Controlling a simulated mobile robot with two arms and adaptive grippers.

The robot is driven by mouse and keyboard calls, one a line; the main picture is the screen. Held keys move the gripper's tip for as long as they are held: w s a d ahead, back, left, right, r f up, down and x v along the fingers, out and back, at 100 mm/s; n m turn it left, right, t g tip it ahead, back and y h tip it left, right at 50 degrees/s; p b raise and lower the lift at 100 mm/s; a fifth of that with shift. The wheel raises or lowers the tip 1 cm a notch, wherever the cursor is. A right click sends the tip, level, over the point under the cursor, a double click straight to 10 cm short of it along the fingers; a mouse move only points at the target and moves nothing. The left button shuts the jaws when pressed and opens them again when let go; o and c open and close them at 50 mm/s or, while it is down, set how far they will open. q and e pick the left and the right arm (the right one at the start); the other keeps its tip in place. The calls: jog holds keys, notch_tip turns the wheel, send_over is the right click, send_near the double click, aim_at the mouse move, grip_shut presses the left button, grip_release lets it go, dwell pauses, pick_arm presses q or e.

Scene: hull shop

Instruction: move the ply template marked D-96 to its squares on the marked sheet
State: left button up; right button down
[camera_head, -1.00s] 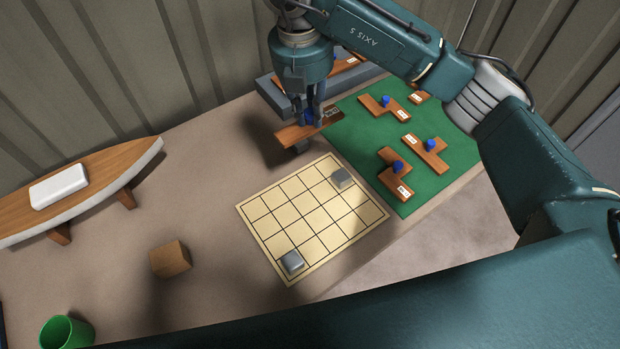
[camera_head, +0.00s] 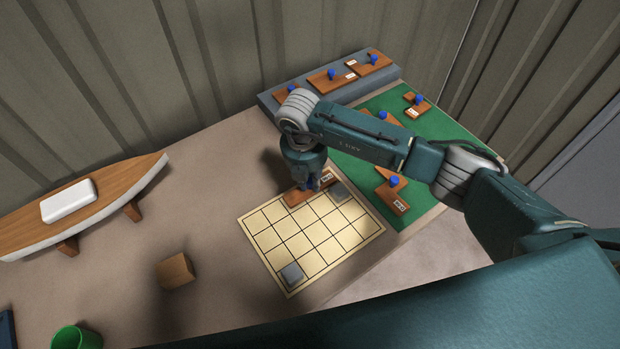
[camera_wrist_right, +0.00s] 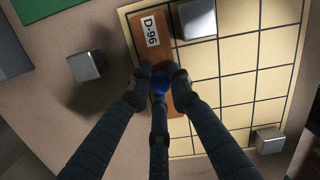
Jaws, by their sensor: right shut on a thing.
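My right gripper (camera_head: 312,185) is shut on the blue knob (camera_wrist_right: 159,83) of the brown ply template (camera_wrist_right: 170,58). Its white label reads D-96 in the right wrist view. In the head view the template (camera_head: 296,197) is over the far edge of the pale marked sheet (camera_head: 330,252), along its outer squares. Whether it touches the sheet I cannot tell. One grey block (camera_head: 341,190) stands on the sheet close to the template's label end. Another grey block (camera_head: 292,274) stands at the sheet's near corner. My left gripper is not in view.
A third grey block (camera_wrist_right: 83,66) stands off the sheet beside the template. Other knobbed templates lie on the green mat (camera_head: 437,155) and the grey ledge (camera_head: 352,92). A wooden cube (camera_head: 175,271), a green cup (camera_head: 76,338) and a hull model (camera_head: 105,205) are left.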

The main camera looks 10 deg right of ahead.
jog(key=shift+f, duration=0.15)
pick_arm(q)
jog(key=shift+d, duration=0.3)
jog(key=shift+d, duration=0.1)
pick_arm(e)
jog(key=shift+f, duration=0.1)
jog(key=shift+f, duration=0.15)
jog(key=c, duration=1.6)
grip_release()
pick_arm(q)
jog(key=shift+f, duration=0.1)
pick_arm(e)
jog(key=shift+r, duration=0.2)
